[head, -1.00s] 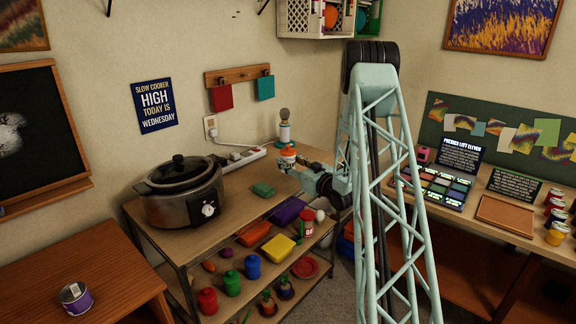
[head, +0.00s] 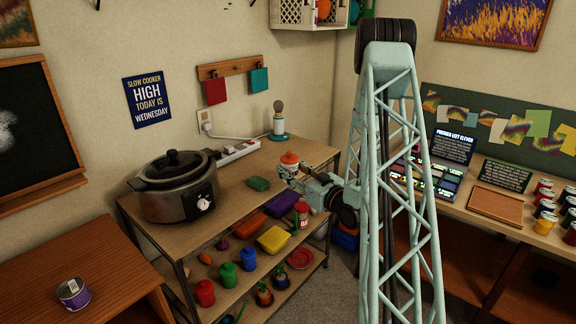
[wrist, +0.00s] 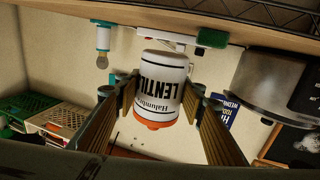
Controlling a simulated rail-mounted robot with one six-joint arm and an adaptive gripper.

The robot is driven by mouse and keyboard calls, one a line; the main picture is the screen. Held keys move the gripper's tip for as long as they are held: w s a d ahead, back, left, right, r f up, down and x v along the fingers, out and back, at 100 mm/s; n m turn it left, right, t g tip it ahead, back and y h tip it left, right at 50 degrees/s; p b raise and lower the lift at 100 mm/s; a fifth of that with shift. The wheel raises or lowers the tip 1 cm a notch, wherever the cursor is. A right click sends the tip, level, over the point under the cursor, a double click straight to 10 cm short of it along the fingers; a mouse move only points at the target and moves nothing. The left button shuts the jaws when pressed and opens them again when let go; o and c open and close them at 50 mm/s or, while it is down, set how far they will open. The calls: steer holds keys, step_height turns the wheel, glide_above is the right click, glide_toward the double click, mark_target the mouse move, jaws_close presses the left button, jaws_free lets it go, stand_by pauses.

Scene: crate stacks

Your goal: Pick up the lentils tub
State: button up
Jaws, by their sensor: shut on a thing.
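The lentils tub is a white can-shaped tub with an orange lid and dark lettering. In the head view the tub (head: 289,159) is over the right part of the shelf unit's top, upright. In the wrist view, which is upside down, the tub (wrist: 164,72) is between the two fingers, its label facing me and its lid lowest in the picture. My gripper (wrist: 160,98) is shut on the tub's sides; it also shows in the head view (head: 292,173). I cannot tell exactly how far the base is from the wooden top.
A slow cooker (head: 176,185) stands at the left of the top. Coloured trays and jars fill the lower shelves. A purple tin (head: 74,293) sits on the left table.

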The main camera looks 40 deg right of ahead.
steer(key=shift+s+a, duration=0.15)
steer(key=shift+s, duration=0.15)
steer(key=shift+r, duration=0.15)
stand_by(0.5)
